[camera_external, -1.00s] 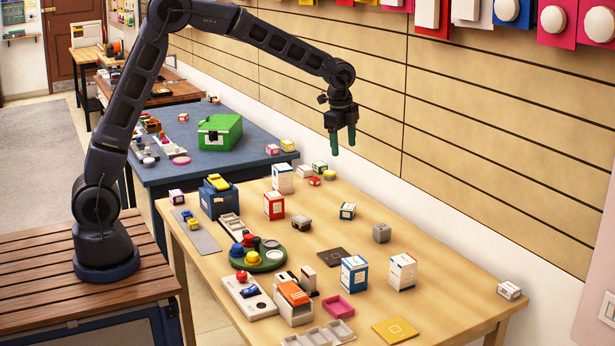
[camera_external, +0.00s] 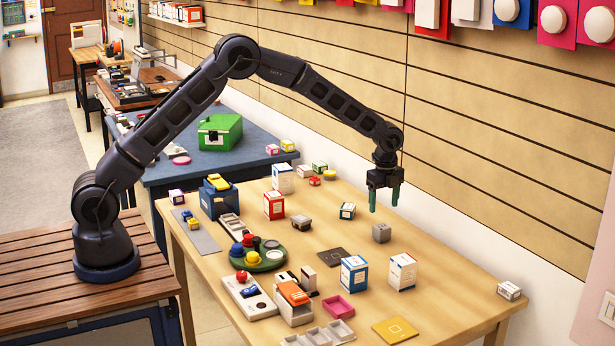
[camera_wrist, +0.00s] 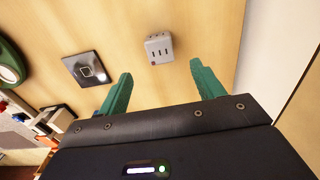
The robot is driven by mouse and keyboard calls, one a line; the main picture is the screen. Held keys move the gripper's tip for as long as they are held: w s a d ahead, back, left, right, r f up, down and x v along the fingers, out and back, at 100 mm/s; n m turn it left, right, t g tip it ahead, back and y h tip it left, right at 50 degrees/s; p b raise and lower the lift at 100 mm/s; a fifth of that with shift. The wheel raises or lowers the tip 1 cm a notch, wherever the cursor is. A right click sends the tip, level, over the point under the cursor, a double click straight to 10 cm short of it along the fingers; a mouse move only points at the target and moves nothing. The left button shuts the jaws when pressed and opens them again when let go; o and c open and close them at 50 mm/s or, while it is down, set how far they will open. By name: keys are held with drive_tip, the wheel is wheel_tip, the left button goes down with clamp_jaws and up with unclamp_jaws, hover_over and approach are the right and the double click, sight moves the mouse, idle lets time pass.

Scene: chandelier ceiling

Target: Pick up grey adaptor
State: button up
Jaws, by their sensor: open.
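The grey adaptor (camera_external: 381,232) is a small grey block standing on the light wooden table, toward its far right side. In the wrist view the grey adaptor (camera_wrist: 159,47) shows dark slots on its face and lies ahead of the fingertips, between their lines. My gripper (camera_external: 384,207) is open and empty, with its two green fingers pointing down above the table near the adaptor. In the wrist view my gripper (camera_wrist: 160,70) has its fingers wide apart, and neither touches the adaptor.
A dark square plate (camera_external: 333,257) lies left of the adaptor. A blue-and-white box (camera_external: 354,275) and a white box (camera_external: 402,272) stand in front of it. The table right of the adaptor is mostly clear, with the slatted wall beyond.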

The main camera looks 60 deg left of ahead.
sight(382, 226)
wheel_tip(382, 226, down, 9)
drive_tip(key=shift+f, duration=0.1)
drive_tip(key=c, duration=1.1)
